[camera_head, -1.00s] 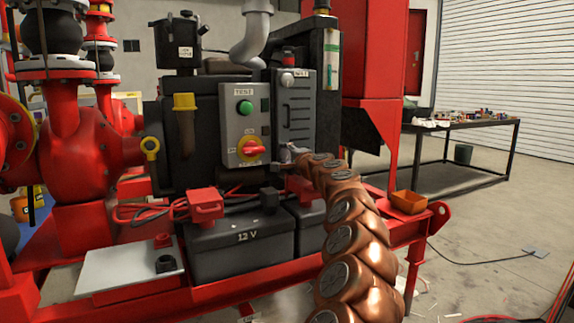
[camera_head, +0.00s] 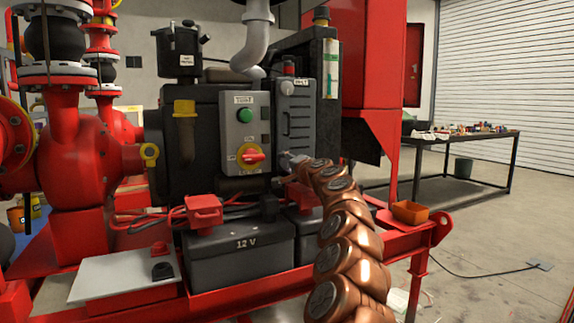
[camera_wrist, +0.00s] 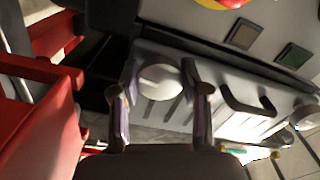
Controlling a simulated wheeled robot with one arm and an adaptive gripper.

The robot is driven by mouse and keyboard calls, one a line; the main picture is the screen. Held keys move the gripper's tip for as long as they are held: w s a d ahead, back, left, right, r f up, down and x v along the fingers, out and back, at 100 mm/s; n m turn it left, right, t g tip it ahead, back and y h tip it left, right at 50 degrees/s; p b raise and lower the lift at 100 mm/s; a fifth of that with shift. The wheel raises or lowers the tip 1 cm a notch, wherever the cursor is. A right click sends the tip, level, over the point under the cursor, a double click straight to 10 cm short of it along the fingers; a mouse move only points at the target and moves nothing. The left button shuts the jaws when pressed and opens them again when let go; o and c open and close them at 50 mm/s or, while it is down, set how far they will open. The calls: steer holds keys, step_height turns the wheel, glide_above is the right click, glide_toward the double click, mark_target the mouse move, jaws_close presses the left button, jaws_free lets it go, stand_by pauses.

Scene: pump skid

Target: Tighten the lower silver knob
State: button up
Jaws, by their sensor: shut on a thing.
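The lower silver knob (camera_wrist: 160,82) is round with a slot-like ridge across its face, on the grey louvred cover (camera_wrist: 232,108). In the wrist view my gripper (camera_wrist: 161,100) has one finger on each side of it and is shut on it. In the head view my gripper (camera_head: 287,160) is at the lower end of the same cover (camera_head: 296,115), and the lower knob is hidden there. The upper silver knob (camera_head: 287,87) shows at the cover's top; it also appears at the right edge of the wrist view (camera_wrist: 304,116).
A grey control box (camera_head: 243,125) with a green button and a red-yellow switch (camera_head: 252,155) stands just left of the cover. Red battery clamps (camera_head: 204,210) and a 12 V battery (camera_head: 238,258) lie below.

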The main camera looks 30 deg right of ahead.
steer(key=o, duration=1.1)
steer(key=shift+o, duration=0.2)
steer(key=shift+s, duration=0.1)
steer(key=shift+s+a, duration=0.15)
steer(key=shift+s, duration=1.3)
steer(key=shift+s+a, duration=0.15)
steer(key=shift+s, duration=1.3)
steer(key=shift+s+d, duration=0.1)
steer(key=shift+s, duration=0.35)
steer(key=shift+s+a, duration=0.2)
steer(key=shift+s, duration=1.05)
steer(key=shift+s+a, duration=0.2)
steer(key=shift+s, duration=1.05)
